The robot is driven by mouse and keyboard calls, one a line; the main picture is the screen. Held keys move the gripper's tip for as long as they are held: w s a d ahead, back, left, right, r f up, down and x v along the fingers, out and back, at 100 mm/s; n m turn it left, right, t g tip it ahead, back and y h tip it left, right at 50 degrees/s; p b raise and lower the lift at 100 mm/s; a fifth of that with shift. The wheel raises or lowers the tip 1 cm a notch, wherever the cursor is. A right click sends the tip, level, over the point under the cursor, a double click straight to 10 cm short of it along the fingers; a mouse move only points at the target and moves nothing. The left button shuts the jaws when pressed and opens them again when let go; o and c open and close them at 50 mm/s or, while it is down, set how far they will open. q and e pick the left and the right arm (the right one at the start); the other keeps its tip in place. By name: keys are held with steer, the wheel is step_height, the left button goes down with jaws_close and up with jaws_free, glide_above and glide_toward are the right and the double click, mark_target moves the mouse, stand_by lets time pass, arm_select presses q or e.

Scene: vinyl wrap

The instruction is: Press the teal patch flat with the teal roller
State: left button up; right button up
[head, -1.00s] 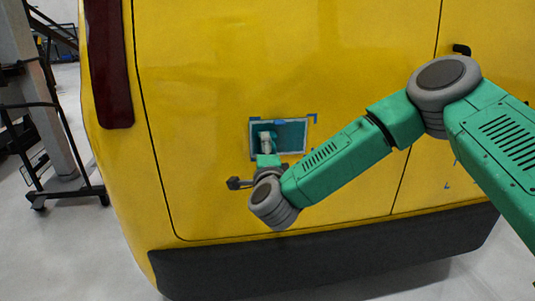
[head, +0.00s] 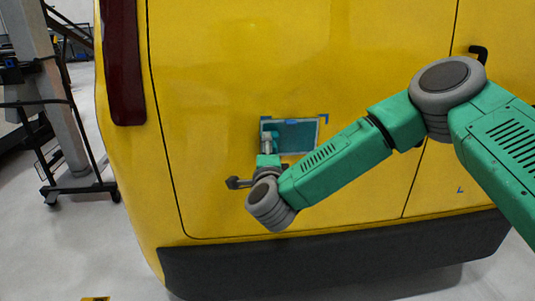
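The teal patch (head: 298,138) is a rectangle with a pale border on the yellow van's rear door, with blue corner marks around it. The teal roller (head: 267,141) is at the patch's left edge, partly hidden by its pale grey holder and my wrist. My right arm comes in from the right, and its gripper (head: 267,160) is just below the roller at the patch's lower left. Its fingers are too small and covered to show whether they are shut on the roller. My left gripper is not in view.
The yellow van (head: 230,60) fills the middle, with a dark bumper (head: 330,267) below. A black door handle (head: 478,52) is at upper right. A dark wheeled stand (head: 75,150) is at the left on pale floor.

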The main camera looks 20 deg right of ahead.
steer(key=shift+w+a, duration=0.25)
steer(key=shift+a, duration=0.55)
steer(key=p+v, duration=0.1)
steer(key=v, duration=0.6)
steer(key=shift+d, duration=0.3)
steer(key=shift+s+f, duration=0.1)
steer(key=s+d+f+n+y, duration=0.1)
steer(key=s+f+n+y, duration=0.1)
steer(key=s+f, duration=0.3)
steer(key=s+d+f+n+t+y, duration=0.1)
steer(key=s+f+y, duration=0.2)
steer(key=s+f, duration=0.2)
steer(key=shift+s+d+n+y, duration=0.4)
steer(key=shift+s, duration=0.35)
steer(key=shift+a, duration=0.1)
